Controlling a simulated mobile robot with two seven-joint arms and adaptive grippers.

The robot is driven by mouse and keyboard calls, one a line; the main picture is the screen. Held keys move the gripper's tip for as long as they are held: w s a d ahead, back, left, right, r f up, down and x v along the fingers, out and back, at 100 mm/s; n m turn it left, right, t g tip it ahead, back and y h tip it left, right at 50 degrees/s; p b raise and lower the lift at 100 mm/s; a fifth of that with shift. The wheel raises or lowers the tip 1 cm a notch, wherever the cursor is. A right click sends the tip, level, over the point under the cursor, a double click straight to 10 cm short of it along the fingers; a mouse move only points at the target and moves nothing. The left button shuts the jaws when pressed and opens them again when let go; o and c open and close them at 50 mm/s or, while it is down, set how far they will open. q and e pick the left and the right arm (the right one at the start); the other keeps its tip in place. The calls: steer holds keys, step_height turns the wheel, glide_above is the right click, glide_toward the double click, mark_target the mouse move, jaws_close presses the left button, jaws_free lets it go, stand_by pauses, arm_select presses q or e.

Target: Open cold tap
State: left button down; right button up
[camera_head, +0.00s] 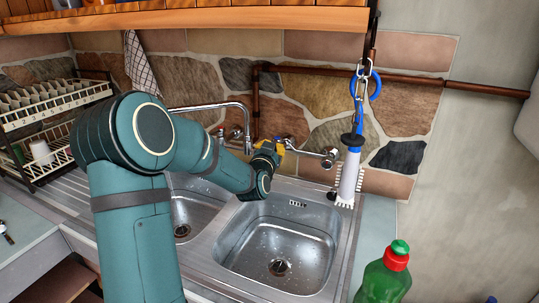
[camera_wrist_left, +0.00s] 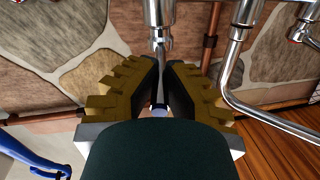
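My left gripper (camera_head: 268,150), with yellow finger backs, is at the tap fittings on the wall behind the sink. In the left wrist view its two dark finger pads (camera_wrist_left: 162,85) are close together, with a narrow gap between them. A metal tap part (camera_wrist_left: 160,42) lines up with this gap, and a small pale blue piece (camera_wrist_left: 160,110) shows between the pads. I cannot tell whether the pads touch it. The cold tap is largely hidden by the gripper in the head view. The red-marked tap (camera_head: 221,132) is to the left. My right gripper is not in view.
The curved spout (camera_head: 212,106) is left of the gripper. A white brush (camera_head: 348,178) hangs on a blue hook at the right. The sink basin (camera_head: 300,228) is empty below. A green bottle (camera_head: 383,280) stands front right, a dish rack (camera_head: 55,115) at left.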

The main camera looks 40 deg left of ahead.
arm_select(q)
steer(key=shift+w+d+r+n+g+y+p, duration=0.15)
steer(key=shift+w+d+n+g+y, duration=0.25)
steer(key=shift+n+g+y, duration=0.55)
steer(key=shift+w+d+r+n+g+y+p, duration=0.15)
steer(key=shift+w+d+n+g+y, duration=0.2)
steer(key=shift+n+g+y, duration=0.55)
steer(key=shift+w+d+r+n+g+y+p, duration=0.15)
steer(key=shift+w+d+n+g+y, duration=0.25)
steer(key=shift+y, duration=0.85)
steer(key=shift+n+g, duration=0.25)
steer(key=shift+n, duration=0.1)
steer(key=c, duration=1)
jaws_free()
steer(key=shift+s+f, duration=0.1)
steer(key=shift+f, duration=0.1)
